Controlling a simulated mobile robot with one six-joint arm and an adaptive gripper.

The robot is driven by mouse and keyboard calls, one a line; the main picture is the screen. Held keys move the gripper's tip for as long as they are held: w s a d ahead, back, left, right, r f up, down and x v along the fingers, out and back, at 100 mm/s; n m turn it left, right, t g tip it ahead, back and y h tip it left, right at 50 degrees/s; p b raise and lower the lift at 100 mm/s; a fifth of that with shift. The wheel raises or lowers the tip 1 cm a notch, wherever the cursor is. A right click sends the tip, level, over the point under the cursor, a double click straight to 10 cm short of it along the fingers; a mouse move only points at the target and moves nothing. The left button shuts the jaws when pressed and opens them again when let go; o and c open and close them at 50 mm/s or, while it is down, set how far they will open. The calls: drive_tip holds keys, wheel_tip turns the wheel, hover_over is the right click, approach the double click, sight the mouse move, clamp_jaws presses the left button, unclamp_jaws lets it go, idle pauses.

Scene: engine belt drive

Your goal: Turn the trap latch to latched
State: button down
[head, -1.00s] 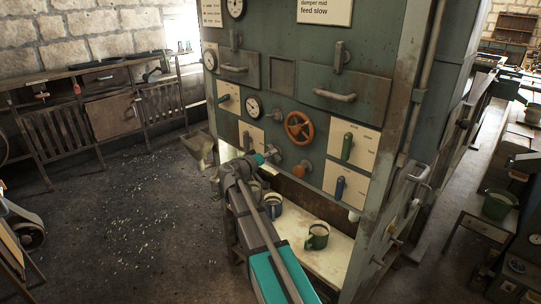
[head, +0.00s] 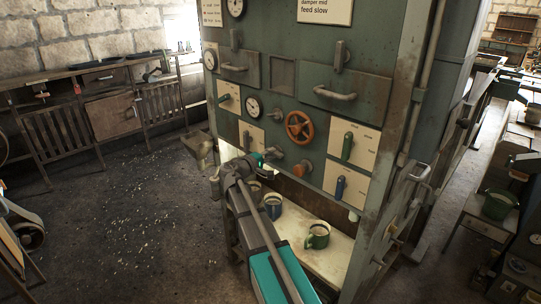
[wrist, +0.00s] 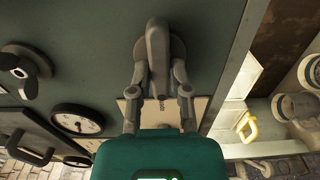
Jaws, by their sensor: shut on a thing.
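A grey lever handle (wrist: 157,38) on a round boss stands out from the green machine front in the wrist view; I take it to be the trap latch. The fingers of my gripper (wrist: 158,75) lie on either side of it, shut on it. A cream plate (wrist: 198,107) shows behind the fingers, its lettering mostly covered. In the head view my gripper (head: 266,161) is at the machine front, low and left of the orange handwheel (head: 299,127). There my own wrist hides the latch, so its exact angle is unclear.
A cream shelf (head: 290,235) below holds several mugs, including a green one (head: 317,236). A beige chute (head: 197,147) sticks out at the machine's left edge. A gauge (wrist: 76,120) and a dark lobed knob (wrist: 25,70) are beside the latch. Floor at left is open.

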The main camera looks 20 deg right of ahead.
drive_tip(key=shift+w, duration=0.1)
idle(0.3)
drive_tip(key=c, duration=0.6)
unclamp_jaws()
drive_tip(key=shift+v, duration=5.95)
drive_tip(key=s+f+m+g+y+p, duration=0.3)
drive_tip(key=s+f+g+y, duration=0.1)
drive_tip(key=s+f+y, duration=0.55)
drive_tip(key=shift+s+a+f+m+g+y+p, duration=0.15)
drive_tip(key=shift+s+a+f+g+y+p, duration=0.35)
drive_tip(key=shift+s+a+y, duration=1.15)
drive_tip(key=shift+s+a+f+m+g+y+p, duration=0.3)
drive_tip(key=shift+s+a+f+y, duration=0.45)
drive_tip(key=shift+s+a, duration=1.65)
drive_tip(key=shift+s+a+f+m+g+y+p, duration=0.1)
drive_tip(key=shift+s+a+f+g+y+p, duration=0.3)
drive_tip(key=shift+s+a+y, duration=1.5)
